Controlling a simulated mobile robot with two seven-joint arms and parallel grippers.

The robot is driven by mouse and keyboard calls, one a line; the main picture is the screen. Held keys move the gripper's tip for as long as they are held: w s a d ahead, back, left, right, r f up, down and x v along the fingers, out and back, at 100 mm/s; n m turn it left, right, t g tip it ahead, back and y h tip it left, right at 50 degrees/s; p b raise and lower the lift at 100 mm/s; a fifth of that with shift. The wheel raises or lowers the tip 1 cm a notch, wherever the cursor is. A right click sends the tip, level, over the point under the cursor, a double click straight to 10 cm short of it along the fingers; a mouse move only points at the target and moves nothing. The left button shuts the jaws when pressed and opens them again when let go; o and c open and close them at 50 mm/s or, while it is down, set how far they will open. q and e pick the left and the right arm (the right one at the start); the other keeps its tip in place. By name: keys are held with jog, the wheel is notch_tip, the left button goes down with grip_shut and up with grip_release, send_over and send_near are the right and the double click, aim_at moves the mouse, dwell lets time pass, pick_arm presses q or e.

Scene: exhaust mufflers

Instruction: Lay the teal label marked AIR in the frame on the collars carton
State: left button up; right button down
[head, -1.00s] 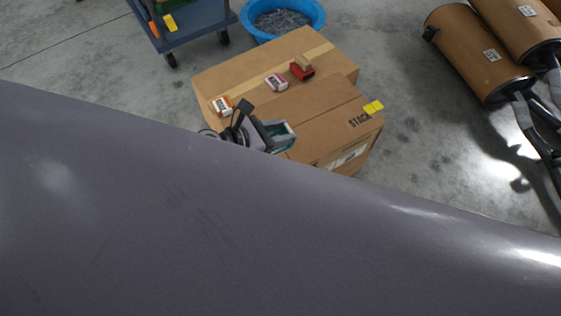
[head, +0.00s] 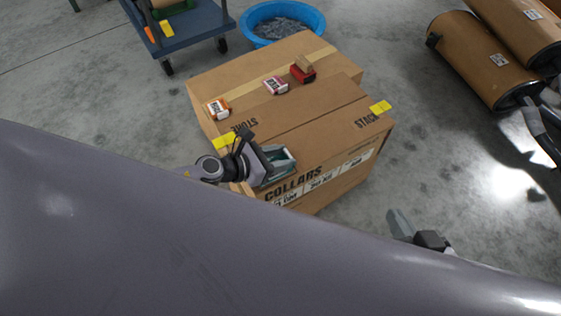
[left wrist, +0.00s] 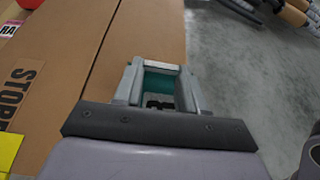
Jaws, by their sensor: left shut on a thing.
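The collars carton (head: 330,172) is a brown box with COLLARS printed on its front and white printed strips below the word. My left gripper (head: 282,160) is shut on the teal label (left wrist: 160,84), over the carton's near top edge. In the left wrist view the teal shows between the two fingers (left wrist: 158,88), with a pale strip along its far edge. The lettering on the label cannot be read. I cannot make out the frame on the carton. My right gripper (head: 401,224) shows only partly, beyond the large grey surface at lower right, clear of the carton.
On the cartons lie an orange-and-white box (head: 219,108), a pink-and-white box (head: 276,86) and a red item (head: 303,74). Yellow tags (head: 381,107) sit on the carton's edges. A blue tub (head: 282,22), a blue cart (head: 190,27) and brown mufflers (head: 485,62) stand around. Floor right of the carton is clear.

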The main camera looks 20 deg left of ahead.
pick_arm(q)
jog(key=shift+f, duration=0.2)
pick_arm(e)
jog(key=shift+a, duration=0.15)
pick_arm(q)
jog(key=shift+f, duration=0.15)
jog(key=o, duration=1)
pick_arm(e)
jog(key=shift+w+a, duration=0.1)
jog(key=shift+a, duration=0.05)
